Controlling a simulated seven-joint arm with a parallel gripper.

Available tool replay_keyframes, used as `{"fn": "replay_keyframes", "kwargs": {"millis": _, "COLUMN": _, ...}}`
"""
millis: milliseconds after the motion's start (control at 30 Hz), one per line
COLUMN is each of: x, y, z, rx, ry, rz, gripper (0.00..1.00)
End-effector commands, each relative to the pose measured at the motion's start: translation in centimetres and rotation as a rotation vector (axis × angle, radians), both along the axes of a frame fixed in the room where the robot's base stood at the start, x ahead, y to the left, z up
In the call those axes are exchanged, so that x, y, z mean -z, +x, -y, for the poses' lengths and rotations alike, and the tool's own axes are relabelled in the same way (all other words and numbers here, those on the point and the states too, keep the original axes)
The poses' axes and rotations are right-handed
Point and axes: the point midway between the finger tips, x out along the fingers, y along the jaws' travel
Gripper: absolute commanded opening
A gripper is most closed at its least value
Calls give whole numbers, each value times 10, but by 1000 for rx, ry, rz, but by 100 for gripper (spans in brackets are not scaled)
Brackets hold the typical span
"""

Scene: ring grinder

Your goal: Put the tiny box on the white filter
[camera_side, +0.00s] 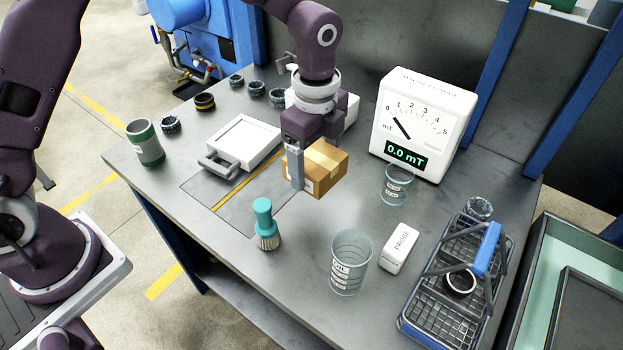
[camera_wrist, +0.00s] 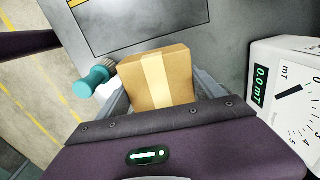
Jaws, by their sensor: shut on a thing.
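The tiny box is a brown cardboard box (camera_side: 325,170) with a pale tape strip, at the middle of the bench. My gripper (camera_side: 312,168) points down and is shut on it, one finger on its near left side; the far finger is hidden. In the wrist view the box (camera_wrist: 158,78) sits between both fingers. I cannot tell whether it touches the bench. A white square unit with a raised rim and a grey front handle (camera_side: 240,143), likely the white filter, lies left of the box, apart from it.
A teal brush (camera_side: 265,225) stands in front of the box. Glass beakers (camera_side: 351,262) (camera_side: 396,184), a white probe block (camera_side: 400,248) and a wire basket (camera_side: 455,290) are to the right. A white meter (camera_side: 423,125) stands behind. A green-grey cup (camera_side: 145,143) is far left.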

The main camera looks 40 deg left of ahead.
Motion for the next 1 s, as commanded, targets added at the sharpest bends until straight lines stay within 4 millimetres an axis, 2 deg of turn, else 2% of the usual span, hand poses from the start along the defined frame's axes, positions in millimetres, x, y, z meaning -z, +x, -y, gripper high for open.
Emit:
{"fn": "replay_keyframes", "kwargs": {"millis": 67, "x": -10, "y": 3, "z": -7, "rx": -5, "ry": 0, "rz": 1, "gripper": 29}}
{"fn": "replay_keyframes", "kwargs": {"millis": 167, "x": -17, "y": 12, "z": -33, "rx": -15, "ry": 0, "rz": 1, "gripper": 29}}
{"fn": "replay_keyframes", "kwargs": {"millis": 267, "x": -24, "y": 22, "z": -75, "rx": -28, "ry": -1, "rz": 1, "gripper": 29}}
{"fn": "replay_keyframes", "kwargs": {"millis": 333, "x": -29, "y": 28, "z": -110, "rx": -36, "ry": -1, "rz": 1, "gripper": 29}}
{"fn": "replay_keyframes", "kwargs": {"millis": 500, "x": -41, "y": 28, "z": -193, "rx": -52, "ry": -1, "rz": 2, "gripper": 29}}
{"fn": "replay_keyframes", "kwargs": {"millis": 600, "x": -46, "y": 24, "z": -225, "rx": -54, "ry": -1, "rz": 1, "gripper": 29}}
{"fn": "replay_keyframes", "kwargs": {"millis": 667, "x": -46, "y": 22, "z": -235, "rx": -54, "ry": -1, "rz": 0, "gripper": 29}}
{"fn": "replay_keyframes", "kwargs": {"millis": 733, "x": -39, "y": 20, "z": -241, "rx": -53, "ry": -1, "rz": -2, "gripper": 29}}
{"fn": "replay_keyframes", "kwargs": {"millis": 900, "x": 2, "y": 20, "z": -242, "rx": -51, "ry": -1, "rz": -4, "gripper": 29}}
{"fn": "replay_keyframes", "kwargs": {"millis": 1000, "x": 17, "y": 20, "z": -241, "rx": -51, "ry": -1, "rz": -4, "gripper": 29}}
